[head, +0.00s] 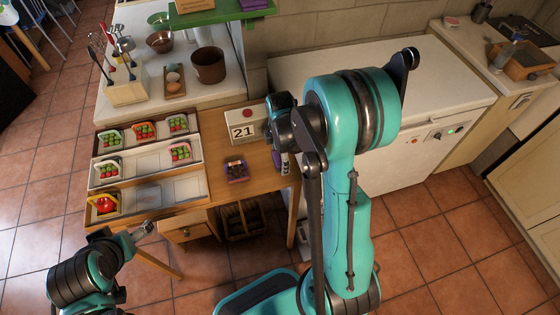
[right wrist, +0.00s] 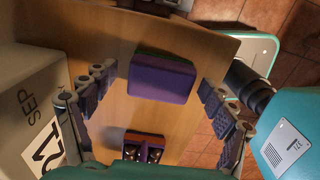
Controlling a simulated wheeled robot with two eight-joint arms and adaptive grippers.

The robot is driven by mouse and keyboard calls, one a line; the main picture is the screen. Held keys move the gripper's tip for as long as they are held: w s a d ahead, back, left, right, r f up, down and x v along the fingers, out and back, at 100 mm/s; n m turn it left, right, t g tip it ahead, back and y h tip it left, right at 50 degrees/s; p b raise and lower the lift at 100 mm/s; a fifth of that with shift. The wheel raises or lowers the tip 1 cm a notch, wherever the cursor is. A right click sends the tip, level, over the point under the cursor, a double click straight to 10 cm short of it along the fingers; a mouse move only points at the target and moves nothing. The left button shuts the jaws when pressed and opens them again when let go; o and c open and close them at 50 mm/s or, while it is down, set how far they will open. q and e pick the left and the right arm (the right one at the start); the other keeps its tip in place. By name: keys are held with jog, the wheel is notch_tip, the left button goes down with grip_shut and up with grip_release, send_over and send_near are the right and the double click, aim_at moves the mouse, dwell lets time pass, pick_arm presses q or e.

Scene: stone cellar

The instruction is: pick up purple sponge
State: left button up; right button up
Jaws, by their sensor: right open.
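My right gripper (head: 283,158) is over the right end of the table. In the right wrist view its fingers (right wrist: 157,84) are spread, one on each side of the sponge, with gaps and nothing held. My left gripper (head: 147,231) is low at the left, near the table's front edge; its fingers are too small to read.
A small purple and orange box (head: 236,171) with dark round items stands close by. A calendar block (head: 246,124) showing 21 stands behind. Wooden trays (head: 155,161) with small baskets fill the table's left. A white chest (head: 420,90) is behind my right arm.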

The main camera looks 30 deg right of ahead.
jog(key=c, duration=1)
jog(key=shift+o, duration=0.2)
jog(key=shift+r, duration=0.1)
jog(key=shift+r, duration=0.25)
notch_tip(320, 180, up, 4)
jog(key=shift+r+p, duration=0.1)
jog(key=shift+p, duration=0.9)
jog(key=s+d+r+p, duration=0.2)
jog(key=s+d+r, duration=0.4)
jog(key=s, duration=0.4)
jog(key=shift+p, duration=0.3)
jog(key=shift+r, duration=0.1)
